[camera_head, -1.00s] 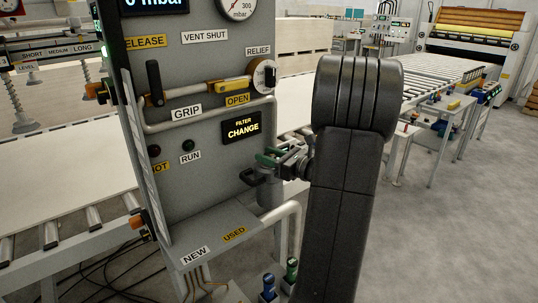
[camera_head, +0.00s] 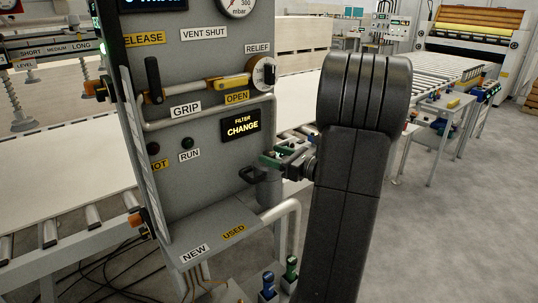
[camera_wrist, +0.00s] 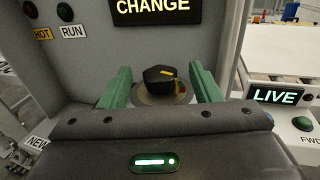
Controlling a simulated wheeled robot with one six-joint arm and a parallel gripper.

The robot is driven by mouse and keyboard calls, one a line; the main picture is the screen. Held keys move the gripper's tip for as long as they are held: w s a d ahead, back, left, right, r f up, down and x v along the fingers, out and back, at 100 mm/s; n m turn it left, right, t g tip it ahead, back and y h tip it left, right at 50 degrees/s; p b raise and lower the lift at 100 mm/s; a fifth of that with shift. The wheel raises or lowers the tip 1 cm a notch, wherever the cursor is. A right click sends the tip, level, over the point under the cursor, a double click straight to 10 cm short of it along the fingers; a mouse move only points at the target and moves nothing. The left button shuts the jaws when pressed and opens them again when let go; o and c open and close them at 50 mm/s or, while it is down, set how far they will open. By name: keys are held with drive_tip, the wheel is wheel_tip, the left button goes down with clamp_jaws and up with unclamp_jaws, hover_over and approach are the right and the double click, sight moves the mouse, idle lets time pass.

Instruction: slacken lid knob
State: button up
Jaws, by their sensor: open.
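The lid knob (camera_wrist: 161,79) is black with a yellow mark. In the head view my gripper (camera_head: 270,159) is in front of the panel's lower right edge, below the lit filter display (camera_head: 240,126) reading CHANGE. My gripper's dark body hides the lid's near part in the wrist view.
The grey control panel (camera_head: 215,60) carries levers and a bent pipe rail (camera_head: 297,225). A shelf (camera_head: 210,240) labelled NEW and USED juts out below. Roller conveyors lie to the left and behind. Open floor (camera_head: 460,220) is at the right.

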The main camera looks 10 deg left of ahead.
drive_tip(key=b+v, duration=0.1)
drive_tip(key=v, duration=1)
drive_tip(key=shift+d, duration=0.2)
drive_tip(key=shift+f, duration=0.1)
